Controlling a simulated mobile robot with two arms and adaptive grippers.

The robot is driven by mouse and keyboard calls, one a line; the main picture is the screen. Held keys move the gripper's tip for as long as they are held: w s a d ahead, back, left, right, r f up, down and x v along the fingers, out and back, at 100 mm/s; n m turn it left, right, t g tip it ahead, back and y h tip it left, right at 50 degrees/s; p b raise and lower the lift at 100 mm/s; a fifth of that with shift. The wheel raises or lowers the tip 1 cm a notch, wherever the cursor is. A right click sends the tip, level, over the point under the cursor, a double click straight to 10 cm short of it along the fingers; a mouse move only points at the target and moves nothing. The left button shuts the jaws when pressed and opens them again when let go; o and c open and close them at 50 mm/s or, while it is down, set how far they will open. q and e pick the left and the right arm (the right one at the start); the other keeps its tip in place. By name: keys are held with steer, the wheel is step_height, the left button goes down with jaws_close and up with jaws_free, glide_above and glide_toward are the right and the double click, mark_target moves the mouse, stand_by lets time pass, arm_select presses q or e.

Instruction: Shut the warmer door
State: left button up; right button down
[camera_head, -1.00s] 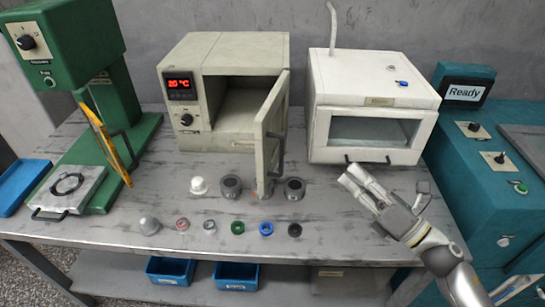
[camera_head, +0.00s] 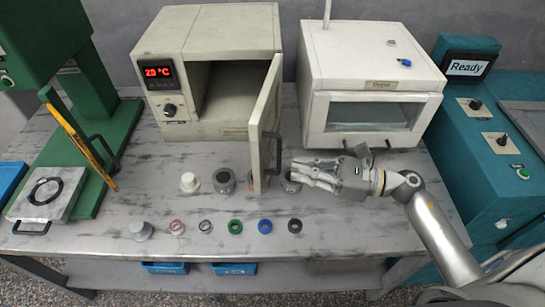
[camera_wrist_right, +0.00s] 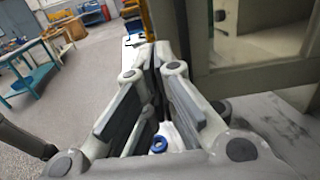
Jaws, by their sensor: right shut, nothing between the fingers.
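The warmer (camera_head: 207,75) is the beige box with a red "20 °C" display, at the back left of the middle. Its door (camera_head: 264,125) stands wide open, swung out toward the front from the right side, with a dark handle on its right-hand face. My right gripper (camera_head: 296,172) is shut and empty, pointing left, just right of the door's front edge and below the handle. Whether it touches the door cannot be told. In the right wrist view the closed fingers (camera_wrist_right: 154,62) show with the door (camera_wrist_right: 250,82) to their right. My left gripper is not in view.
A white cabinet (camera_head: 370,85) with a glass front stands right of the warmer. Several small caps and rings lie in front, among them a green ring (camera_head: 235,226) and a blue ring (camera_head: 265,226). Dark cylindrical parts (camera_head: 224,181) stand near the door's lower edge. A green press (camera_head: 100,130) is at left.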

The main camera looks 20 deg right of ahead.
mark_target(261, 164)
steer(key=p+x, duration=0.2)
steer(key=x, duration=0.3)
steer(key=shift+w+a+r, duration=0.15)
steer(key=shift+a+r, duration=0.05)
steer(key=shift+a, duration=0.1)
steer(key=shift+w+a+p, duration=0.15)
steer(key=shift+a+p, duration=0.1)
steer(key=shift+p, duration=0.1)
steer(key=shift+w+a+f, duration=0.15)
steer(key=shift+f, duration=0.05)
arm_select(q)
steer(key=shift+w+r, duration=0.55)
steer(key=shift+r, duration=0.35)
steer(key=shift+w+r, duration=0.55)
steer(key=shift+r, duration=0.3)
